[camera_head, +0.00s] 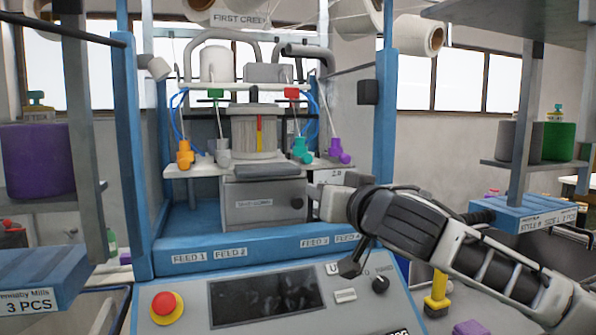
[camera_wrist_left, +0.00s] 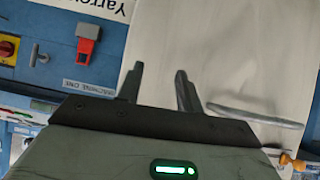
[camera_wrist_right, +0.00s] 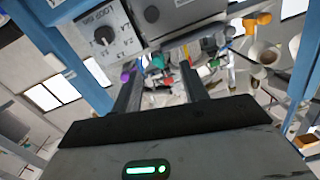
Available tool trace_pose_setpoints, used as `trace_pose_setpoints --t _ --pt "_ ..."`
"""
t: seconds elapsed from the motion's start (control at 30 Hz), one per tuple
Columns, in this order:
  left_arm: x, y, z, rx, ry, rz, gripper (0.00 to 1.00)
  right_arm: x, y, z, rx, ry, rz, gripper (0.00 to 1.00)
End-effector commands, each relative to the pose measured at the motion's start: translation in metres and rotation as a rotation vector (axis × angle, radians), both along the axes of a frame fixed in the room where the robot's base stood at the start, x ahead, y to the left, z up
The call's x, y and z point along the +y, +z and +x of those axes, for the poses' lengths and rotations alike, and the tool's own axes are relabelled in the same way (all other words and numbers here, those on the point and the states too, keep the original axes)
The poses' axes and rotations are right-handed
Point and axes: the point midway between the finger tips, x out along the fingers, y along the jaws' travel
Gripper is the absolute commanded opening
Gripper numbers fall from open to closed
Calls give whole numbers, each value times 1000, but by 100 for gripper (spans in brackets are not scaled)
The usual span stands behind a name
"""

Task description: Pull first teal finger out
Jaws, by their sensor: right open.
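The teal finger (camera_head: 301,150) hangs at the right part of the machine's pale feeder plate, with a purple finger (camera_head: 339,151) just right of it. An orange finger (camera_head: 184,154) and a grey finger (camera_head: 222,150) are on the left part. My right gripper (camera_wrist_right: 160,68) is open and points at the feeder area. In the right wrist view, teal (camera_wrist_right: 158,62) shows between its fingertips and purple (camera_wrist_right: 127,75) beside one finger; contact is not visible.
The machine's blue posts (camera_head: 385,140) flank the feeder area. A grey box (camera_head: 262,200) sits below the plate. The sloping control panel (camera_head: 270,300) with a red button (camera_head: 167,307) is in front. Shelves with yarn cones stand at both sides.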

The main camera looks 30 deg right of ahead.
Motion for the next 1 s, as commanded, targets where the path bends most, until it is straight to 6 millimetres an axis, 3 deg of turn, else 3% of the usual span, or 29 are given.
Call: trace_pose_setpoints --t 0.03,0.1,0.27,0.8,1.0 --pt "0 -1 0 1 0 0 36 -7 16 -6 -29 -27 7 44" --pt "0 -1 -2 4 0 0 36 -13 28 -10 -49 -49 23 44" --pt "0 3 -5 10 0 0 36 -19 36 -1 -60 -62 38 44" --pt "8 20 -11 30 10 21 36 -45 36 107 -59 -62 35 44" --pt "11 24 -7 26 19 26 36 -51 35 133 -60 -60 34 44"
